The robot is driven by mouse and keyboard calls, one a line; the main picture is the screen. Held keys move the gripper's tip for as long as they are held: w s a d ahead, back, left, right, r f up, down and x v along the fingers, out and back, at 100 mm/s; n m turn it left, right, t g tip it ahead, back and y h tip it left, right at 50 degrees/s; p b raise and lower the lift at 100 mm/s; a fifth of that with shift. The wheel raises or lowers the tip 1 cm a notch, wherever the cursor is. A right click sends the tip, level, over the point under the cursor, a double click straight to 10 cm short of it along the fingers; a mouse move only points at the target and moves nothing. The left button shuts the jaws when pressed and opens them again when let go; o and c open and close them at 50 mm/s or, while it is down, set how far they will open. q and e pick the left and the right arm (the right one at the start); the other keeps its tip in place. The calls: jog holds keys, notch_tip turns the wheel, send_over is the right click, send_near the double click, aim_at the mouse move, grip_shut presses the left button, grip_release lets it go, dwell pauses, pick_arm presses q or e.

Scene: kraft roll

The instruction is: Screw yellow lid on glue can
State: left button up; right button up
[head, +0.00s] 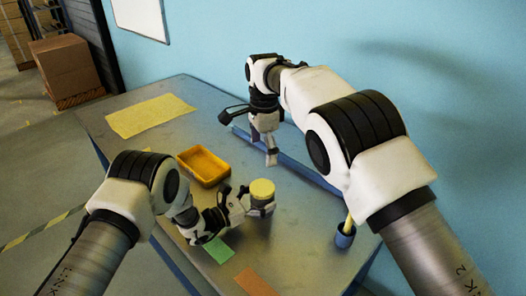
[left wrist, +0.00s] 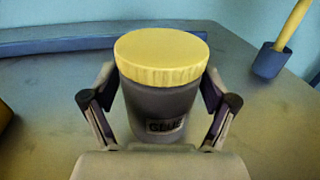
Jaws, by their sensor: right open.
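The grey glue can (left wrist: 160,108) stands upright on the table, its label facing the left wrist camera. The yellow lid (head: 262,190) sits on top of the can; it also shows in the left wrist view (left wrist: 161,58), covering the mouth and looking level. How tight it is, I cannot tell. My left gripper (head: 250,203) has a finger on each side of the can, against its walls below the lid; the fingers show in the left wrist view (left wrist: 160,110). My right gripper (head: 271,158) is open and empty, above the table behind the can, apart from the lid.
A yellow-orange tray (head: 222,179) lies left of the can. A blue cup (head: 345,237) with a yellow-handled tool stands to the right. A blue bar (head: 312,172) runs along the back. A yellow sheet (head: 150,115), green card (head: 218,250) and orange card (head: 255,283) lie flat.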

dwell(0.3)
pick_arm(q)
jog(key=v, duration=1.2)
